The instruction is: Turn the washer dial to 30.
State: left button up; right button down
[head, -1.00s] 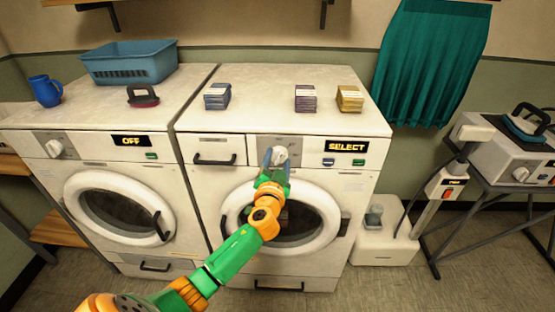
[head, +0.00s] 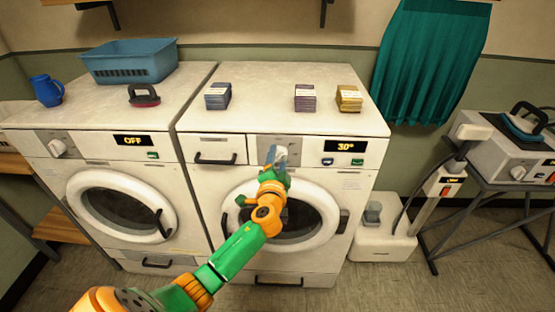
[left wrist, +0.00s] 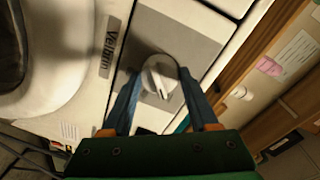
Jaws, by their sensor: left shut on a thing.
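A dark mark shows on the dial's face. My right gripper is not in view.
The left washer (head: 90,185) has a display reading OFF. An ironing set (head: 515,145) stands at the right.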

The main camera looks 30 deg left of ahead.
pick_arm(q)
jog(key=o, duration=1.4)
jog(key=shift+s+d, duration=0.1)
jog(key=v, duration=0.7)
